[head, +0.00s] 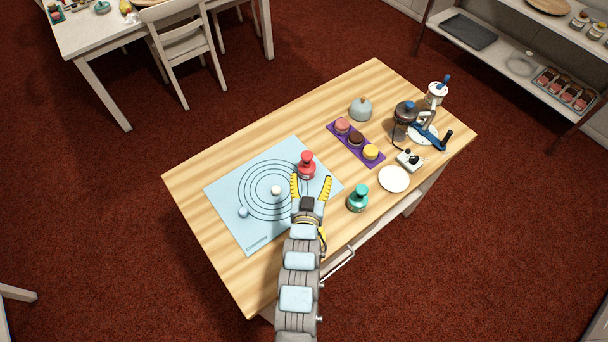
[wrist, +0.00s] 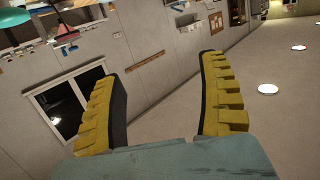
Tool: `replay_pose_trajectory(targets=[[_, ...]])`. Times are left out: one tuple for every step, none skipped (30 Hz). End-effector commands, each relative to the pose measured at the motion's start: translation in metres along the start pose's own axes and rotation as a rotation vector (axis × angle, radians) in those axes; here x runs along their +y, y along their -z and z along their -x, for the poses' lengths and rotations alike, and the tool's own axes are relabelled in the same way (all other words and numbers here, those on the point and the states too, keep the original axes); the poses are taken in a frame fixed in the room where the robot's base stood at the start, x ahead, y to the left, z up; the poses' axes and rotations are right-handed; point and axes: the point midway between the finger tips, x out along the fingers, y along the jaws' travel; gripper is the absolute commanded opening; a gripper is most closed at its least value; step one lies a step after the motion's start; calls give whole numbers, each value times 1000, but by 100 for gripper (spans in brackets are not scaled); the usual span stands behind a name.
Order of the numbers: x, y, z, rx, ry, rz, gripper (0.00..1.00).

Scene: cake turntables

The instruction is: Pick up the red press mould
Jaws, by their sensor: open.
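The red press mould (head: 307,166) stands upright on the wooden table, at the right part of the pale blue mat (head: 225,190). My gripper (head: 311,187) is open and empty, with its yellow fingers spread. In the head view it appears just in front of the red mould; its height above the table is hard to tell. In the wrist view my two yellow fingers (wrist: 163,105) are apart with nothing between them. That view looks out at walls and a window, and the mould does not show there.
A teal press mould (head: 358,198) stands right of my gripper. A white plate (head: 394,179) and a purple tray (head: 377,161) with round pieces lie further right. Small balls (head: 276,190) sit on the mat. A grey domed object (head: 361,109) stands behind. The table's left end is clear.

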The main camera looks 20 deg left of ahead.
Motion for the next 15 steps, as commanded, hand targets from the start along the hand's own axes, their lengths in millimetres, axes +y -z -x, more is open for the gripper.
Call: replay_pose_trajectory(targets=[[-6,-19,-3,-45,6,2,76],[-8,-26,-4,-72,7,2,76],[-10,-36,-5,-110,8,3,76],[-12,-41,-5,-131,9,4,76],[-14,-46,-5,-153,10,5,76],[-16,-52,-5,-177,10,6,76],[-17,-55,-4,-190,10,6,76],[-18,-58,-4,-203,10,7,76],[-18,-61,-4,-218,9,8,76],[-19,-63,-4,-226,9,8,76],[-19,-64,-4,-231,9,8,76],[-19,-65,-5,-235,9,8,76],[-20,-65,-7,-237,9,9,76],[-20,-66,-9,-239,9,9,76],[-20,-67,-12,-240,9,9,76]])
